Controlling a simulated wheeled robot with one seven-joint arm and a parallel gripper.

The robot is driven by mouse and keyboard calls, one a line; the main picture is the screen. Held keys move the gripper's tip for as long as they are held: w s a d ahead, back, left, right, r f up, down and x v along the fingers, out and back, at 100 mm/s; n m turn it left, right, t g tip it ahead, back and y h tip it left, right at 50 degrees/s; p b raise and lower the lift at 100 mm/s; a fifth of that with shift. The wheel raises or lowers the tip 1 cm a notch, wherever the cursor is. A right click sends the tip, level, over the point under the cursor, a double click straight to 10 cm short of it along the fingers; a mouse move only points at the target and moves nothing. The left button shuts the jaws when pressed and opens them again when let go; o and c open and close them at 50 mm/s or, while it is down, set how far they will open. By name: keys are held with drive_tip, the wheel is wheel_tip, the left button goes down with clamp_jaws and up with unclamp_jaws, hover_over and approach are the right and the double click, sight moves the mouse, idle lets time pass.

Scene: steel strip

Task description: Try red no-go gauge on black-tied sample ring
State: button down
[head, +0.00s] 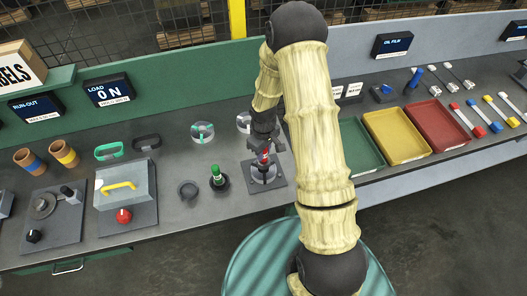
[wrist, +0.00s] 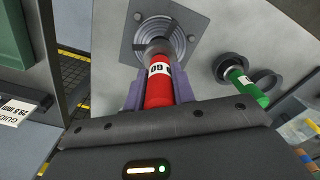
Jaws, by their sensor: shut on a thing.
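My gripper (head: 264,146) is shut on the red gauge (wrist: 160,86), which bears a white label. It also shows in the head view (head: 263,157). In the wrist view its grey end overlaps the middle of the round metal ring or seat (wrist: 160,40) on a square plate; I cannot tell how far it is inside. In the head view the gauge is above this plate (head: 278,182). No black tie is clear on the ring there. The green gauge (head: 217,176) stands in a dark holder, also in the wrist view (wrist: 245,86).
An empty dark holder (head: 188,190) is beside the green gauge. A teal-tied ring (head: 202,132) and another ring (head: 243,122) stand behind. Empty green (head: 108,151) and black (head: 146,142) loops lie left. Green, yellow (head: 397,136) and red (head: 437,124) trays are right.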

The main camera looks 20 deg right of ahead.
drive_tip(key=shift+r+p, duration=1.25)
drive_tip(key=shift+r, duration=0.75)
drive_tip(key=shift+a+f, duration=0.1)
